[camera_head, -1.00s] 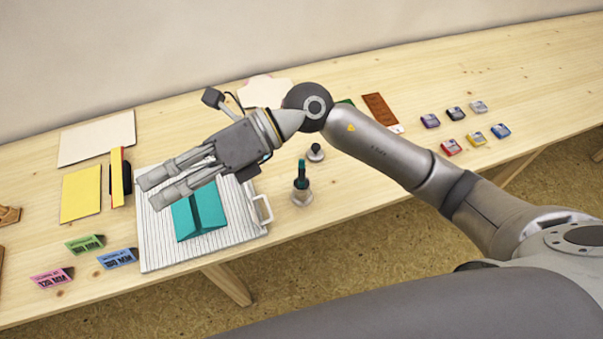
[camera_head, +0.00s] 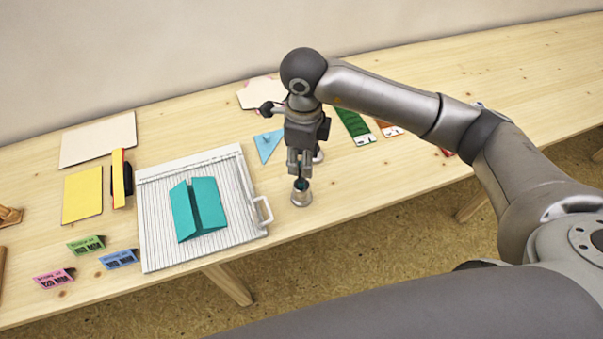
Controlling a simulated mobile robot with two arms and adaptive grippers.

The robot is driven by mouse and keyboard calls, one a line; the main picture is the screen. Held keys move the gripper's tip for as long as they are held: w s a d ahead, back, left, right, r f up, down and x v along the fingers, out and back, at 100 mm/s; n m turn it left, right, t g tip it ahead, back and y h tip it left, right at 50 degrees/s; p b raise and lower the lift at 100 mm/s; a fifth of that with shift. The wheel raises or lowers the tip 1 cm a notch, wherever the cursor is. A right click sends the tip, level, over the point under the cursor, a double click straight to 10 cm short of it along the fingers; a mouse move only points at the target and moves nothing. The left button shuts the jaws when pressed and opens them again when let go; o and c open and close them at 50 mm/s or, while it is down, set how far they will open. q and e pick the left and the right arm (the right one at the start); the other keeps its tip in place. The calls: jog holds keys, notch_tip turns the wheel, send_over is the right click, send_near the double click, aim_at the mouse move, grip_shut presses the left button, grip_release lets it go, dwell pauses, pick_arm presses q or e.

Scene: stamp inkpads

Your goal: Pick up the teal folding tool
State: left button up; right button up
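My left gripper is not in view.
A white ribbed board (camera_head: 155,225) with a handle carries a folded teal card (camera_head: 205,205). A blue triangle (camera_head: 267,145) and green strip (camera_head: 353,124) lie behind my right gripper. Small label cards (camera_head: 118,259) stand at left. The table's front edge is close to the holder.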

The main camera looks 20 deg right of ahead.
aim_at(301, 180)
jog(key=f, duration=0.1)
jog(key=f+p, duration=0.1)
jog(key=f, duration=0.1)
jog(key=f+p, duration=0.1)
jog(key=f, duration=0.1)
jog(key=shift+s+a+f, duration=0.25)
jog(key=shift+s+a, duration=0.05)
jog(key=shift+f, duration=0.25)
grip_shut()
